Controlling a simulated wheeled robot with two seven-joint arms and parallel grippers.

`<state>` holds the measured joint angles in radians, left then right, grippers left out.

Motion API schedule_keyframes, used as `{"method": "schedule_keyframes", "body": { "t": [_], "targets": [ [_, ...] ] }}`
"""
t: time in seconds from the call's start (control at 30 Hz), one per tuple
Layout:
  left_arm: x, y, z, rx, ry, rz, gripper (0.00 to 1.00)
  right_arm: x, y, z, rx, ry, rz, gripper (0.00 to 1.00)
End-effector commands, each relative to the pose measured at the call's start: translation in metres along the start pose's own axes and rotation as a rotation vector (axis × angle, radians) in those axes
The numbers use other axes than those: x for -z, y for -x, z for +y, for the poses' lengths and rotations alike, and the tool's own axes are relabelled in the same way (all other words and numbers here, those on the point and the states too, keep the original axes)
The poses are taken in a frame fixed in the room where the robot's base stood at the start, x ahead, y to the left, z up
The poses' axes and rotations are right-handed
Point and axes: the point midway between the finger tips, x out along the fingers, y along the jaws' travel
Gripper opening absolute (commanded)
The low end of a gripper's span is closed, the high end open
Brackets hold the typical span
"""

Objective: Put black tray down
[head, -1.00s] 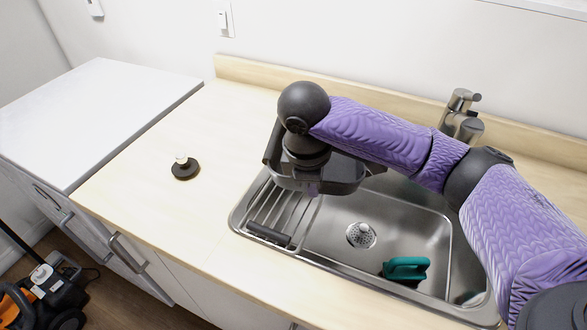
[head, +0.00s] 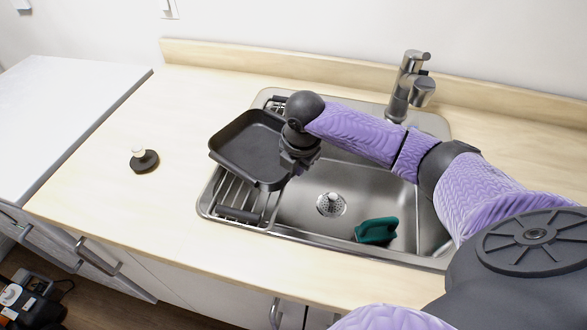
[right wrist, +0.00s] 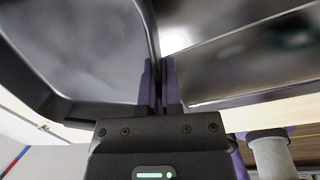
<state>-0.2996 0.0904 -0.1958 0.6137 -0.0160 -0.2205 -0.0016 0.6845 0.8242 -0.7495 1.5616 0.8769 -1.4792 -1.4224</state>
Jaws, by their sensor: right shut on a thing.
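The black tray (head: 247,146) is a shallow square pan with raised sides. In the head view it is over the left part of the sink, above the drying rack (head: 238,196), with its left edge towards the counter. My right gripper (head: 290,166) is shut on the tray's right rim. In the right wrist view the tray (right wrist: 85,50) fills the left side, and its wall passes between the purple fingers of my gripper (right wrist: 159,80). Whether the tray touches the rack below is hard to tell. My left gripper does not show.
The steel sink (head: 300,215) has a drain and a teal sponge-like item (head: 377,230) at the lower right. The faucet (head: 409,85) stands behind. A round black item with a white knob (head: 143,159) is on the left counter. The wooden counter (head: 110,200) around it is clear.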

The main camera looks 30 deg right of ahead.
Motion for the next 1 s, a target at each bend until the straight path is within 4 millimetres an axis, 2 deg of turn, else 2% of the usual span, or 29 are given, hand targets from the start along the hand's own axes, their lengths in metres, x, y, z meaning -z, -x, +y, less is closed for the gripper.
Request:
{"method": "schedule_keyframes", "body": {
  "t": [0.07,0.4,0.43,0.57,0.87,0.97,1.0],
  "targets": [
    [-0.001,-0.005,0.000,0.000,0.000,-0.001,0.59,0.001,-0.012,-0.002,0.000,-0.001,0.001,0.00],
    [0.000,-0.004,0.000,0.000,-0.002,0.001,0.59,0.002,-0.013,-0.002,-0.001,-0.001,0.000,0.00],
    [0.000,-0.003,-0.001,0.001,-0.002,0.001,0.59,0.002,-0.013,-0.002,-0.001,-0.001,0.000,0.12],
    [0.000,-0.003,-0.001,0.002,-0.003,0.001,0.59,0.002,-0.013,-0.002,-0.001,-0.001,0.000,0.39],
    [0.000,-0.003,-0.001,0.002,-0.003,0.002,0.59,0.001,-0.011,-0.001,-0.001,-0.001,0.000,0.41],
    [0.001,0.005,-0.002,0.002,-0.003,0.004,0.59,0.001,0.007,-0.001,-0.004,-0.001,-0.001,0.41],
    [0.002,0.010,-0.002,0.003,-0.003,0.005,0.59,0.001,0.018,0.000,-0.005,0.000,-0.002,0.41]
  ]
}}
